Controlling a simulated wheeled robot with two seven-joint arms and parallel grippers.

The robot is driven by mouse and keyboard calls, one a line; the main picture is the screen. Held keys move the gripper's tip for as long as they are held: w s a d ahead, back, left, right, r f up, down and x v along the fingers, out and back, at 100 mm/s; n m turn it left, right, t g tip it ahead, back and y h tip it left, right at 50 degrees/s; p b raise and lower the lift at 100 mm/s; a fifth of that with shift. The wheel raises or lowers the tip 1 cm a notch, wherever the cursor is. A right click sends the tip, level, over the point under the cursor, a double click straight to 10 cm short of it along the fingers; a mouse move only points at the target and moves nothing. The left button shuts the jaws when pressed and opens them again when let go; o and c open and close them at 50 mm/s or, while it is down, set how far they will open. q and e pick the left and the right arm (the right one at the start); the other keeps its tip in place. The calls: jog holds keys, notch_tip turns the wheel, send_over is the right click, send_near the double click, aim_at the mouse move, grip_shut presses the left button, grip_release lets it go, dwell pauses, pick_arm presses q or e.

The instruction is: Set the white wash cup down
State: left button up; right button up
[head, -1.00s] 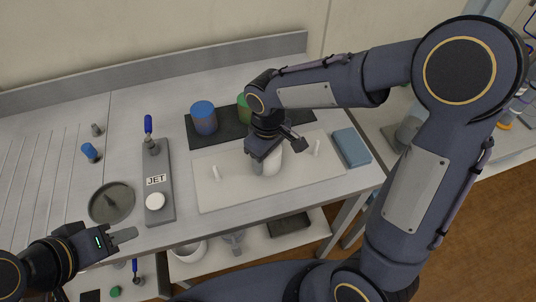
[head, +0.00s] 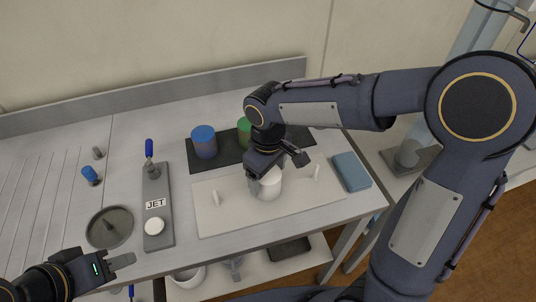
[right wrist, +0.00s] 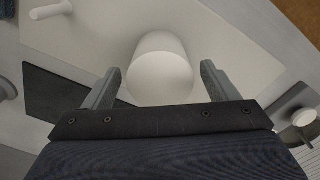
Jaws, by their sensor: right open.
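The white wash cup (head: 268,185) stands on the pale board (head: 225,222) on the bench, below my right gripper (head: 277,165). In the right wrist view the white cup (right wrist: 160,75) sits between the two fingers of my right gripper (right wrist: 158,88). The fingers are spread, with a gap on each side of the cup. My left gripper (head: 122,262) is low at the left, away from the cup, near the bench's front edge. Its jaw opening does not show clearly.
Blue-lidded (head: 204,142) and green-lidded (head: 244,131) jars stand on a dark mat (head: 228,155) behind the board. Small white pegs (head: 215,198) flank the cup. A blue block (head: 351,171) is at right. The JET plate (head: 157,190) and round dish (head: 110,228) are at left.

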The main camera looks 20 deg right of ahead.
aim_at(269, 173)
notch_tip(269, 173, up, 9)
jog(key=s+d+f+m+t+y, duration=0.1)
jog(key=s+d+m, duration=0.3)
jog(key=s, duration=0.4)
jog(key=s+d+f+m+t+y, duration=0.2)
jog(key=s+d+m+t, duration=0.2)
jog(key=s, duration=0.4)
jog(key=shift+d+m+t+y, duration=0.3)
jog(key=shift+d+m+y, duration=0.1)
jog(key=shift+d+m, duration=0.15)
jog(key=shift+s, duration=0.1)
